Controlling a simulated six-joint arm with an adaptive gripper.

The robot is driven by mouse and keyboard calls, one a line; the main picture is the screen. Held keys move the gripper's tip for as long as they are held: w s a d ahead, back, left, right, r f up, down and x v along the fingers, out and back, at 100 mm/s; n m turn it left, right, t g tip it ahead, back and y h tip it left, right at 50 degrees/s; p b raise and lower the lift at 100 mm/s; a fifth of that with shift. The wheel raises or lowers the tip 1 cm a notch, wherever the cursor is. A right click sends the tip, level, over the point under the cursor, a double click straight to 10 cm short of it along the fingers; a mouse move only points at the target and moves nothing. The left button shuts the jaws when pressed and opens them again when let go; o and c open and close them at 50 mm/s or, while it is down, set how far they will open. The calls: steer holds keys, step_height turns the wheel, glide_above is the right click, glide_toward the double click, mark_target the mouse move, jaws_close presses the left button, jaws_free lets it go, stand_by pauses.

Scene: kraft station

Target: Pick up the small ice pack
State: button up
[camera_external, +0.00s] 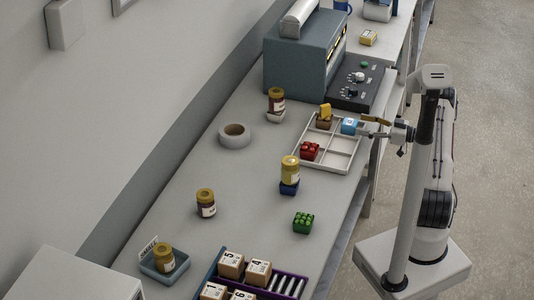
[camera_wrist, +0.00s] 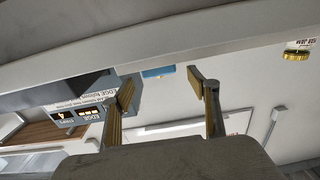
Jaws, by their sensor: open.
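A small light-blue block-shaped item (camera_external: 349,126), which looks like the ice pack, sits in the far right compartment of the white divided tray (camera_external: 341,160). My gripper (camera_external: 368,126) is just right of it, reaching in from the tray's right side with its fingers open. In the wrist view, the two fingers of my gripper (camera_wrist: 164,84) stand wide apart with nothing between them. A small blue patch (camera_wrist: 158,72) shows beyond the gap, probably the same item. Most of it is hidden there by a pale edge. I cannot tell whether a finger touches it.
A grey-blue machine (camera_external: 305,62) with a dark control panel (camera_external: 357,87) stands behind. A jar (camera_external: 290,168) stands on a blue block, left of the tray. A green brick (camera_external: 303,222) lies in front.

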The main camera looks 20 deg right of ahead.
mark_target(357, 124)
steer(key=shift+x, duration=2.2)
steer(key=shift+f, duration=0.1)
steer(key=c, duration=1.3)
